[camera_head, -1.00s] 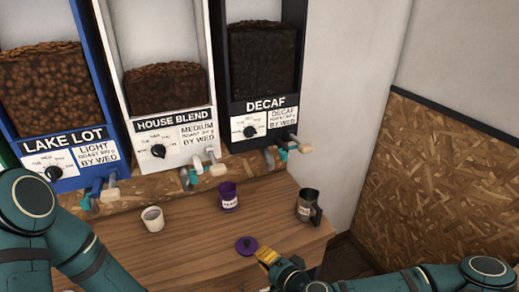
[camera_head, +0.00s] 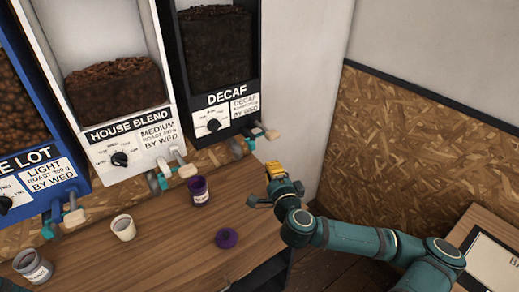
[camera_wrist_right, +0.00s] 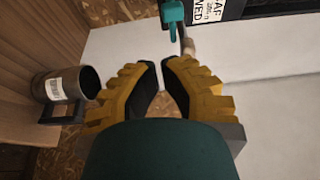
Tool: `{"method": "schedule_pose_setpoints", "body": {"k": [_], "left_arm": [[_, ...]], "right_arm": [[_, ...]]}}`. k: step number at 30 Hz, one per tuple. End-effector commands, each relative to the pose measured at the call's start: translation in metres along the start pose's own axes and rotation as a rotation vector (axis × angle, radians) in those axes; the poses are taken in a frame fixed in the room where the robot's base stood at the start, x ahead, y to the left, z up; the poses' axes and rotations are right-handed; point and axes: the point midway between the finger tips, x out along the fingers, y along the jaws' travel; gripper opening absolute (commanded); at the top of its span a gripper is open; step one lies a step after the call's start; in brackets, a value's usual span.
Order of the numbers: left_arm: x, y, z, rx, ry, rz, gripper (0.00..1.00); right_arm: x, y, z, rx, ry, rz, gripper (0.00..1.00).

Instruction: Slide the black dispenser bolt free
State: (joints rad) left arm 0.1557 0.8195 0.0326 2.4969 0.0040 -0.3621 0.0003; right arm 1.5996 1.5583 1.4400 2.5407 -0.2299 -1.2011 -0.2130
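The black DECAF dispenser (camera_head: 213,110) stands on the wall ledge at the top middle. At its lower right front, teal fittings (camera_head: 238,148) and a pale-ended handle (camera_head: 272,134) stick out; I cannot tell for sure which part is the bolt. In the right wrist view, a teal fitting (camera_wrist_right: 173,20) and a pale knob (camera_wrist_right: 189,46) show just beyond the fingertips. My right gripper (camera_head: 274,168), with yellow fingers, is below the handle and apart from it. In the wrist view the right gripper (camera_wrist_right: 160,68) is partly open and empty. My left gripper is out of view.
A dark metal mug (camera_wrist_right: 52,88) stands left of the right gripper in the wrist view. A particleboard panel (camera_head: 400,150) is at right.

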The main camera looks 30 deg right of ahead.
Motion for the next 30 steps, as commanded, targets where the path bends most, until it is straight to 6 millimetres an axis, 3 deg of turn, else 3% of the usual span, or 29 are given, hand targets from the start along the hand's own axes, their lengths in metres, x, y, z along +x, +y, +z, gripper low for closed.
{"method": "schedule_pose_setpoints", "body": {"k": [5,21,30], "left_arm": [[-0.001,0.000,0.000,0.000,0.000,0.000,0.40],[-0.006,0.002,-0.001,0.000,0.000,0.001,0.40],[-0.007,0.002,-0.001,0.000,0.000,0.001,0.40]], "right_arm": [[0.009,0.000,0.001,0.000,-0.001,0.000,0.00],[0.091,0.000,0.001,0.000,-0.002,0.001,0.00],[0.100,0.000,0.001,0.000,-0.002,0.000,0.00]]}}
